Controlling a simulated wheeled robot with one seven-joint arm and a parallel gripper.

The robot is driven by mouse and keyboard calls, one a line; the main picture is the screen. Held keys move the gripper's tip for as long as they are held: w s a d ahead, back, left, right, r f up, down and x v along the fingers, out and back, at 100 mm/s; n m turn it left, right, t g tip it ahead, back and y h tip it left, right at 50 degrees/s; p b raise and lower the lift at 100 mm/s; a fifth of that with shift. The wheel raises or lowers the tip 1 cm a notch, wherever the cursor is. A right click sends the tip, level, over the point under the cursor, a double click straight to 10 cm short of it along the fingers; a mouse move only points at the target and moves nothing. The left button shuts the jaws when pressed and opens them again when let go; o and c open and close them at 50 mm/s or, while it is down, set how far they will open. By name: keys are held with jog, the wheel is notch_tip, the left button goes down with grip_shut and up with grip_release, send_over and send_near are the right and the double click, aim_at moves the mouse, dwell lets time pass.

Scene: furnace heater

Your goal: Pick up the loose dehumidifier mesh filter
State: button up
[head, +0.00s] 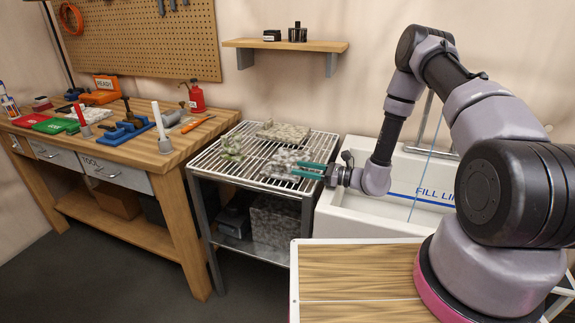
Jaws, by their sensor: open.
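A wire rack (225,172) stands in the middle, with several dusty, speckled pieces on it. A grey-white speckled piece (281,158) lies at the rack's right side. A flat framed speckled panel (284,132) lies behind it, and a small greenish piece (232,147) stands to the left. I cannot tell for sure which is the mesh filter. My gripper (296,169) has teal fingers, points left and is open. Its fingertips are at the right edge of the grey-white piece; I cannot tell whether they touch it.
A white basin (340,215) with a fill line stands right of the rack. A wooden workbench (170,150) with tools stands to the left. A large speckled block (272,217) sits on the rack's lower shelf. A wall shelf (285,45) hangs above.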

aim_at(272, 163)
jog(key=shift+x, duration=3.6)
grip_shut()
